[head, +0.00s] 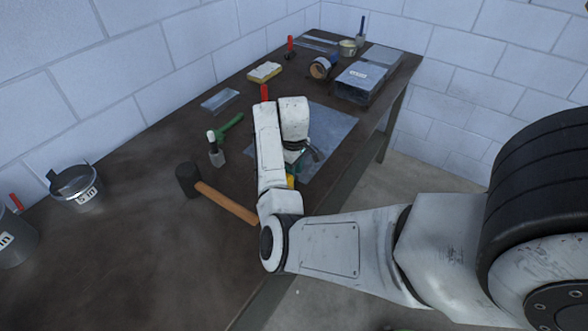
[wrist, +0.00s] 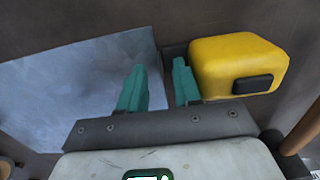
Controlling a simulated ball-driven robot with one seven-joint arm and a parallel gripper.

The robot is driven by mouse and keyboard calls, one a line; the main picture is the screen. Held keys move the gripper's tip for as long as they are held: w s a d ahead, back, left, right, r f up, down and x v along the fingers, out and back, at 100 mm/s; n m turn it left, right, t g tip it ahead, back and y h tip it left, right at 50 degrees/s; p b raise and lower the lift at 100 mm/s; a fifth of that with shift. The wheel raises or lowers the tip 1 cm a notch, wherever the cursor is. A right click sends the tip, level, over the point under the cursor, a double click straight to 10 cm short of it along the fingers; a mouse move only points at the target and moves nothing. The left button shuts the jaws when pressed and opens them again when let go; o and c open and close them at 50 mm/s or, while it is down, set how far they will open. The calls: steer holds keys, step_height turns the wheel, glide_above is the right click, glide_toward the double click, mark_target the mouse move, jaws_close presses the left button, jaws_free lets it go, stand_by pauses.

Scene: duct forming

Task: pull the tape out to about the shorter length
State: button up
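The yellow tape measure (wrist: 238,62) lies on the table just right of my gripper in the wrist view, with a dark patch on its case. A short dark piece (wrist: 174,49) juts from its left side, just beyond my fingertips. In the head view only a bit of the yellow case (head: 290,182) shows behind my arm. My gripper (wrist: 160,72) has two teal fingers standing apart, with nothing seen between them. Its right finger is close beside the case; I cannot tell if they touch. In the head view my gripper is mostly hidden by my arm.
A grey metal sheet (head: 335,128) lies beside my gripper.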

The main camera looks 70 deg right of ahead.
steer(key=shift+c, duration=0.5)
jaws_close()
stand_by(0.9)
